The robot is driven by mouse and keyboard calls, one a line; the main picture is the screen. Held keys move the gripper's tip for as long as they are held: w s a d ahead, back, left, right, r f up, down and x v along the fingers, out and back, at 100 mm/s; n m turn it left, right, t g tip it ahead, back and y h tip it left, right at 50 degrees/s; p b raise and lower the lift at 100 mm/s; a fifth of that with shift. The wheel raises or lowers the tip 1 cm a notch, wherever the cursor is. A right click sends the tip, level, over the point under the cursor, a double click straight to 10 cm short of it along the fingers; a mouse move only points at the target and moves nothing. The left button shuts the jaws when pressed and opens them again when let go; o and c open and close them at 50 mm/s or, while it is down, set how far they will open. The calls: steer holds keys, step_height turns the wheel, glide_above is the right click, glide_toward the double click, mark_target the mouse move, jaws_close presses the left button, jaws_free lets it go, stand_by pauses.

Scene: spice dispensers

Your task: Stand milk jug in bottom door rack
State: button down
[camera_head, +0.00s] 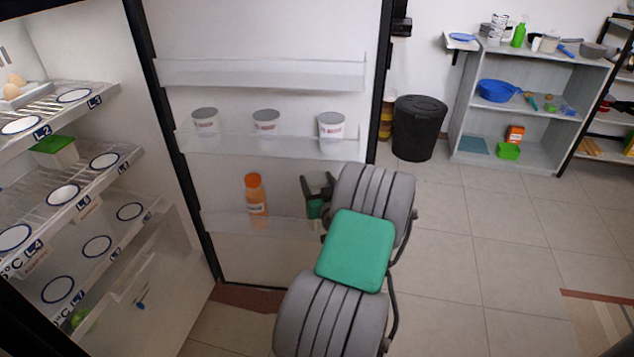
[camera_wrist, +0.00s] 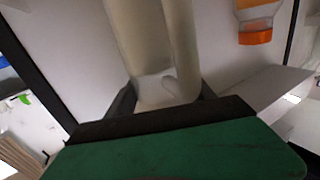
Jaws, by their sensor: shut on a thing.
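The milk jug (camera_wrist: 150,35) is a pale cream container with a handle in the wrist view, seen close up and cut off by the top edge. My gripper (camera_wrist: 163,97) has its dark fingers on both sides of the jug's narrow part and is shut on it. In the head view my gripper (camera_head: 319,190) is at the right end of the bottom door rack (camera_head: 228,221), in front of the door. The jug cannot be made out there, so I cannot tell whether its base touches the rack.
An orange bottle (camera_head: 256,195) stands in the bottom rack, left of my gripper; its orange cap (camera_wrist: 258,36) shows in the wrist view. The middle door rack (camera_head: 235,144) above holds three white cups. Fridge shelves (camera_head: 105,165) are at left. The rack between bottle and gripper looks clear.

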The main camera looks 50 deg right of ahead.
steer(key=shift+f+b, duration=0.3)
steer(key=shift+b, duration=0.2)
steer(key=shift+c, duration=1.8)
jaws_free()
